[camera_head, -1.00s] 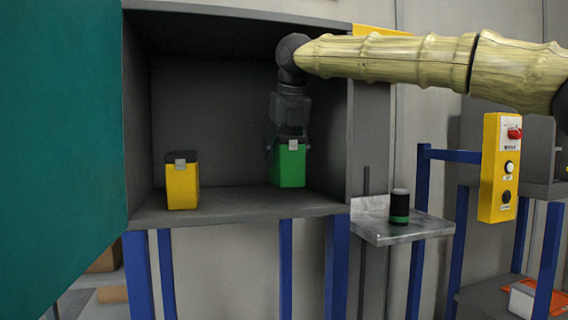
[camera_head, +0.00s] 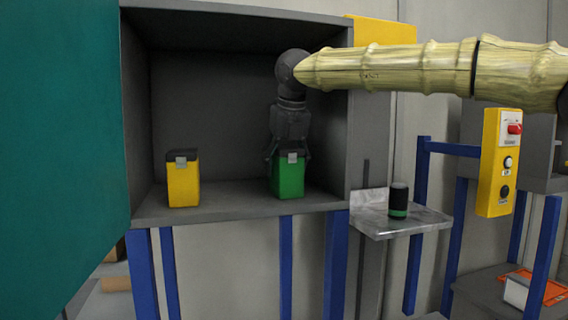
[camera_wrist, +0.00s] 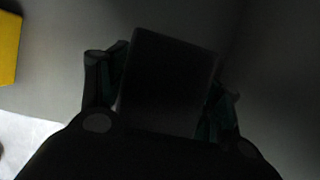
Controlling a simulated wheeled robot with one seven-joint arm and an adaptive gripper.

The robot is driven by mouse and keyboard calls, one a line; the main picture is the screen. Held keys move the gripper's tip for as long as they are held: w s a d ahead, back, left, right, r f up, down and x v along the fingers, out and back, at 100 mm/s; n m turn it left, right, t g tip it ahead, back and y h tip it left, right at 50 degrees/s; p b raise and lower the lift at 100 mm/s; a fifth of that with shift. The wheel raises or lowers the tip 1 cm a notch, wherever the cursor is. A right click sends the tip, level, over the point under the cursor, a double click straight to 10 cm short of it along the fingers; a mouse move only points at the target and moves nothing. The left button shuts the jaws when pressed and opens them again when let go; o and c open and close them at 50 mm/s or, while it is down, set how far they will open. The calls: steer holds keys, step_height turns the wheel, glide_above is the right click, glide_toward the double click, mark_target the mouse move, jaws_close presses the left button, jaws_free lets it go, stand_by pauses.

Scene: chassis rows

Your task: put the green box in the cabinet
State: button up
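The green box (camera_head: 288,178), with a dark lid and a grey latch, is inside the open grey cabinet (camera_head: 240,207), on its right side. My gripper (camera_head: 288,158) reaches down from above, with a finger on each side of the lid. It is shut on the box. In the wrist view the dark lid (camera_wrist: 170,80) fills the space between the fingers (camera_wrist: 163,95). The box looks upright, at or very near the cabinet floor; I cannot tell whether it touches. Its far side is hidden.
A yellow box (camera_head: 183,185) stands on the cabinet floor at the left. A teal panel (camera_head: 60,140) borders the opening at the left. A small shelf (camera_head: 390,228) with a dark can (camera_head: 398,202) and a yellow button panel (camera_head: 497,165) are to the right.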

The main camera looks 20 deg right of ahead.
mark_target(286, 147)
steer(key=shift+o, duration=1)
steer(key=shift+s+r+b, duration=0.2)
steer(key=shift+r+b, duration=0.1)
steer(key=shift+r, duration=0.15)
steer(key=shift+b+v, duration=0.45)
steer(key=shift+v, duration=0.6)
steer(key=s+b, duration=0.2)
steer(key=s, duration=0.4)
steer(key=s+b, duration=0.3)
steer(key=s, duration=0.3)
steer(key=shift+d+b, duration=0.25)
steer(key=shift+b, duration=0.05)
